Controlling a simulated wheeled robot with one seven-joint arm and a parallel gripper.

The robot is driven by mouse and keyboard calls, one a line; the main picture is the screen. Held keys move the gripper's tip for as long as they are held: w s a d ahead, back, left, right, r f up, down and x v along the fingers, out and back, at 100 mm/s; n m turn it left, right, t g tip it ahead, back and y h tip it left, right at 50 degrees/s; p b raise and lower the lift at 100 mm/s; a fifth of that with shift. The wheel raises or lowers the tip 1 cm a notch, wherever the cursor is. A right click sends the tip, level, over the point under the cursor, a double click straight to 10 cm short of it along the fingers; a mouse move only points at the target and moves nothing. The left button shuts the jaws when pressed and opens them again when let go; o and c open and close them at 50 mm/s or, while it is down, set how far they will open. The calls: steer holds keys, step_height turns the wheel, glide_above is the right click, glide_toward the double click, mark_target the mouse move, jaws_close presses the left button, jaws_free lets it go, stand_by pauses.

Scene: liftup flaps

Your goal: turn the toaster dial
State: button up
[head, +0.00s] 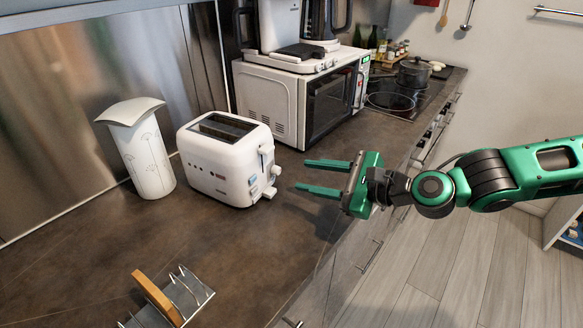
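The white toaster (222,160) stands upright on the dark counter with two slots on top. Its right end, facing my gripper, carries a lever and small controls (264,180). Which of these is the dial is too small to tell. My gripper (299,175) is to the right of the toaster, over the counter's front edge. Its two green fingers are spread apart and point left at the toaster's control end. Nothing is between them, and a small gap separates the fingertips from the toaster.
A white canister (141,155) stands close left of the toaster. A white microwave (290,97) with a coffee machine on it stands behind. A metal rack (188,298) with a wooden slice is at the front. The counter between rack and toaster is clear.

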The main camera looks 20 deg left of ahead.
mark_target(280, 171)
steer(key=shift+m+h, duration=0.5)
steer(key=shift+m, duration=0.3)
steer(key=x, duration=0.3)
steer(key=w+x, duration=0.1)
steer(key=x, duration=0.5)
steer(key=shift+w+f, duration=0.3)
steer(key=shift+w, duration=0.1)
steer(key=shift+c, duration=0.6)
jaws_close()
